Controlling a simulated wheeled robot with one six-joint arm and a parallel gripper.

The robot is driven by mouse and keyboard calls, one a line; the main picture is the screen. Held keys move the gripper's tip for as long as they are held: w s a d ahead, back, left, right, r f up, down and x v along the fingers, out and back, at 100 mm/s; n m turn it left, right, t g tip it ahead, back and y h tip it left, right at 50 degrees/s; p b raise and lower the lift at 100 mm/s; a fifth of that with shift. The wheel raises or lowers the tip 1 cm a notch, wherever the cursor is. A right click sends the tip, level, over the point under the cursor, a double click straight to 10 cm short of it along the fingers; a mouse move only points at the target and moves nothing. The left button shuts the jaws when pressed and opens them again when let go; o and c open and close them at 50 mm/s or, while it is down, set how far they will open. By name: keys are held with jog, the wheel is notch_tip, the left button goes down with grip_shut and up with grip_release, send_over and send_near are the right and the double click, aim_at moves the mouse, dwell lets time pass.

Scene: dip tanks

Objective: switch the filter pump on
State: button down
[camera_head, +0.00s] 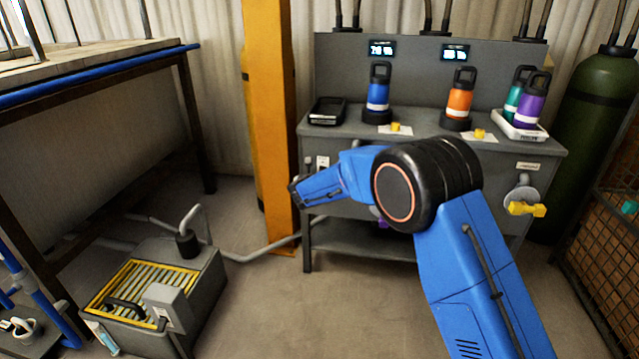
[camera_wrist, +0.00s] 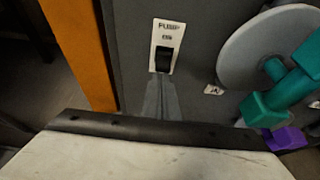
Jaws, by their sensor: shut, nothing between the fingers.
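The pump switch (camera_wrist: 165,58) is a black rocker on a white plate marked PUMP, set in the grey bench's front panel. The plate (camera_head: 323,163) also shows small in the head view, just above my blue arm. I cannot tell which way the rocker is set. My gripper (camera_wrist: 164,78) is shut and empty in the wrist view, its grey fingers pointing at the panel just below the rocker. I cannot tell whether the tips touch it. In the head view my gripper is not clearly visible. A grey tank unit (camera_head: 203,292) with a yellow-edged grille stands on the floor at left.
A round grey disc (camera_wrist: 240,50) with a teal handle (camera_wrist: 285,88) is right of the switch. An orange column (camera_wrist: 80,45) stands to its left. Bottles, including a blue one (camera_head: 378,95), stand on the bench (camera_head: 425,124). A pipe (camera_head: 265,252) crosses the floor.

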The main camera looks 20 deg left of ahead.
jog(key=shift+r, duration=0.2)
jog(key=shift+r, duration=0.7)
